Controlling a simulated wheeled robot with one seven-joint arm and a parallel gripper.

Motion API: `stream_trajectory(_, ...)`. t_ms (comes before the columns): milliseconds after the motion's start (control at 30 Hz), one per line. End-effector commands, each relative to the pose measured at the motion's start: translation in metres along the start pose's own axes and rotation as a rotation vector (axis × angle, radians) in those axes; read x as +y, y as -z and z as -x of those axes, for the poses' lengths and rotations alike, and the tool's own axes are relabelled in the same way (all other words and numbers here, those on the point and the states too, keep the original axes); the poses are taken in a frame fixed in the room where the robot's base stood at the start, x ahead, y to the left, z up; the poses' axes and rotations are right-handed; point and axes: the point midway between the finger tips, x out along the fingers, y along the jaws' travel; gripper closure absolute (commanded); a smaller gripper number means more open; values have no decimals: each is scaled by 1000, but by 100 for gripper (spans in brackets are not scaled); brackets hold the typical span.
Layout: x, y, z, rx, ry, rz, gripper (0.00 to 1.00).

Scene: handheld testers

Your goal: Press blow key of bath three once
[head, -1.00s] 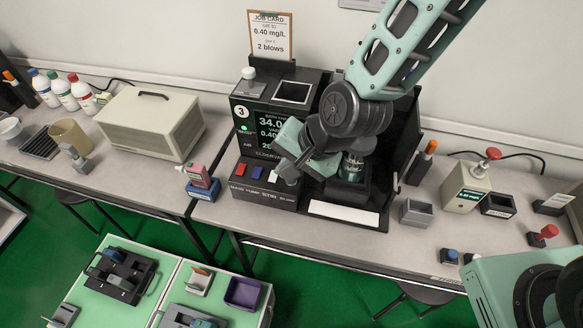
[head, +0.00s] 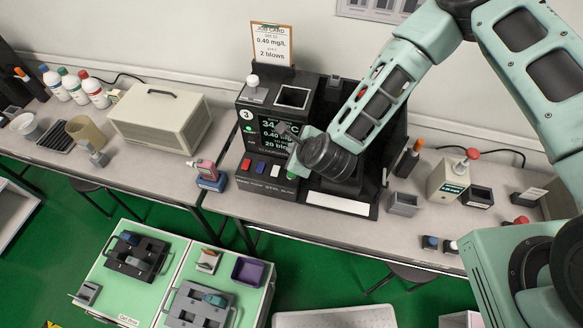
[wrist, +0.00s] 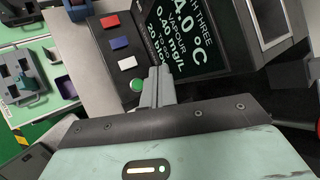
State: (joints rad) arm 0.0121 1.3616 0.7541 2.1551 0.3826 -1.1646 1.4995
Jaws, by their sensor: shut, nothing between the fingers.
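Bath three is the black tester (head: 250,98) marked 3, standing on the bench in the head view. Its lit screen (head: 270,130) shows a temperature, 0.40 mg/L and a line starting with 20. Its sloped front has a red key (head: 246,164), a blue key (head: 260,167), a white key (head: 275,170) and a green key (head: 291,175) at the right end. The key labels are too small to read surely. In the wrist view my gripper (wrist: 157,74) is shut and empty, its tips just beside the green key (wrist: 138,84). I cannot tell whether they touch the panel.
A job card (head: 271,43) behind the tester reads 0.40 mg/L and 2 blows. A beige box (head: 160,120) and a small red-and-blue item (head: 207,176) stand to the left. A grey block (head: 403,203) and a beige meter (head: 450,182) stand to the right.

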Motion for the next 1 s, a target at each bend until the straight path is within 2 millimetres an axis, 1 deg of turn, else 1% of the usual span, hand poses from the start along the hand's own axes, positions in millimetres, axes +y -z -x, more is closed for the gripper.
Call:
stream_trajectory(367, 0, 1, -1, 4, 6, -13, 100)
stream_trajectory(567, 3, 4, -5, 4, 5, -12, 100)
stream_trajectory(767, 13, 14, -19, 4, 5, -12, 100)
stream_trajectory(1000, 30, 32, -42, 5, 5, -11, 100)
